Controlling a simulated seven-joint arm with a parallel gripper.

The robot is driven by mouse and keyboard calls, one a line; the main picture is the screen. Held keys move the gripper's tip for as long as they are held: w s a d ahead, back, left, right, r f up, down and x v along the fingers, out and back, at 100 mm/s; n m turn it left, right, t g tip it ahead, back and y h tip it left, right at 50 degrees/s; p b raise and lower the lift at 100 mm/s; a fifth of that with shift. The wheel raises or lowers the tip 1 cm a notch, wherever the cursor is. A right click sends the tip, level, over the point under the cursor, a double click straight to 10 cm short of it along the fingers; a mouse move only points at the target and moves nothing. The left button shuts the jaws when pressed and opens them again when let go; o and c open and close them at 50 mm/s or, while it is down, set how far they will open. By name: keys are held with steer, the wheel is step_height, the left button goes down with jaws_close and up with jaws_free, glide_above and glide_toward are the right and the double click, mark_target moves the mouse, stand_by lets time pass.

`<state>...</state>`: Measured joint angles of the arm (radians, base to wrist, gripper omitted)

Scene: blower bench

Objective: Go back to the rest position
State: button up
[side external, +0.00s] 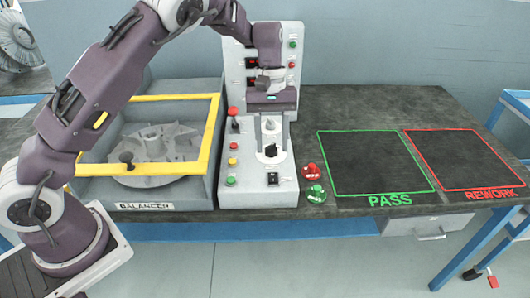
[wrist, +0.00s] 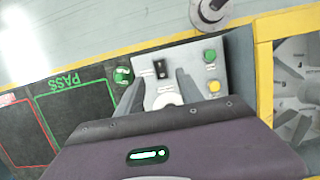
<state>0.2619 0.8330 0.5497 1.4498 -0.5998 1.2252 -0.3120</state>
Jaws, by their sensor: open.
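My gripper (side external: 272,143) is over the control panel (side external: 284,185) in the side view, pointing down. Its two fingers are apart, with nothing held between them. A dark-and-white knob (side external: 270,151) sits just under the fingertips; I cannot tell whether they touch it. In the wrist view my gripper (wrist: 160,82) shows two grey fingers spread on either side of a white round part of the panel, partly hidden by the gripper body. A black rocker switch (wrist: 161,68) lies beyond the tips, with a green button (wrist: 210,56) and a yellow button (wrist: 214,86) to the right.
The balancer (side external: 145,206) with a yellow-framed cover (side external: 208,150) and a grey impeller (side external: 157,148) inside stands left. The PASS area (side external: 375,163) and REWORK area (side external: 465,160) are empty.

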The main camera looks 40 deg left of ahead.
steer(key=s+r+m+t, duration=0.4)
steer(key=s+r, duration=1.1)
steer(key=r, duration=0.2)
steer(key=s+a+m+t+y, duration=0.2)
steer(key=s+m+t, duration=0.1)
steer(key=s, duration=1.2)
steer(key=shift+f+m+t, duration=0.2)
steer(key=shift+m+t, duration=0.1)
steer(key=shift+m, duration=0.6)
